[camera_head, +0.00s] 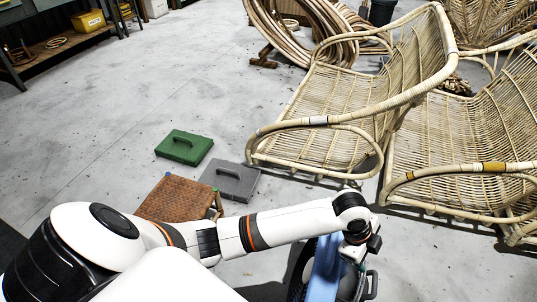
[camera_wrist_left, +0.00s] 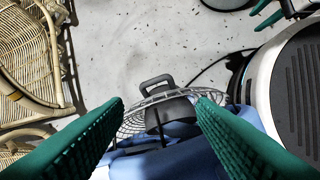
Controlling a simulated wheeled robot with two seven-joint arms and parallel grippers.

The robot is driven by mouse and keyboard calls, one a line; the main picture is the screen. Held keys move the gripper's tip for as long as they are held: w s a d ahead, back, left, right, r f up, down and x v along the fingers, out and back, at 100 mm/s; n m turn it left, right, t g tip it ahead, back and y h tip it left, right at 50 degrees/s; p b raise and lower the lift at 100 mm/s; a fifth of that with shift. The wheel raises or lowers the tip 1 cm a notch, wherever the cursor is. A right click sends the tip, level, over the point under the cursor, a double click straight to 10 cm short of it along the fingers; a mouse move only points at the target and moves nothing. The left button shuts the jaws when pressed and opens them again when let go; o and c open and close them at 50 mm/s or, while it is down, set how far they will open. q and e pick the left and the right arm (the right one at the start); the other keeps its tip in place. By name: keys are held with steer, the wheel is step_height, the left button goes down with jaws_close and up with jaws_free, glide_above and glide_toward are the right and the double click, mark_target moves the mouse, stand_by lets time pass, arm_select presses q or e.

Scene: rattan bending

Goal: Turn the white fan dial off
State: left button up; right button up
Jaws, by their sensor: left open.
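The fan shows in the left wrist view as a round wire grille (camera_wrist_left: 136,122) with a dark grey handle (camera_wrist_left: 157,82) and a blue body (camera_wrist_left: 180,158). In the head view its blue part (camera_head: 324,270) stands under my left arm, partly hidden by it. I cannot make out the white dial in either view. My left gripper (camera_wrist_left: 160,103) is open, its green fingers spread above the fan, with nothing visibly held between them. In the head view this gripper (camera_head: 362,248) is beside the blue part. Green fingers like a gripper's (camera_wrist_left: 266,14) show at the wrist view's top right, cut off.
Rattan chairs (camera_head: 345,110) fill the right side. A green case (camera_head: 184,147), a grey case (camera_head: 231,181) and a brown woven stool (camera_head: 176,198) stand near my left arm. A dark cable (camera_wrist_left: 215,66) lies beside the fan. The floor at the upper left is open.

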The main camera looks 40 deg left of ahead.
arm_select(q)
steer(key=s+a+r+n+t+y+p, duration=0.25)
steer(key=s+a+n+t, duration=0.25)
steer(key=s+a+n, duration=0.8)
steer(key=s+a+f+n+g+p, duration=0.1)
steer(key=s+f+p, duration=0.1)
steer(key=f+p, duration=0.4)
steer(key=s+a+f+n+g+p, duration=0.1)
steer(key=s+f+p, duration=0.2)
steer(key=f+p, duration=0.3)
steer(key=shift+s+f+g+y, duration=0.25)
steer(key=shift+f+g+y, duration=0.05)
steer(key=shift+f+y, duration=0.15)
steer(key=shift+a, duration=0.1)
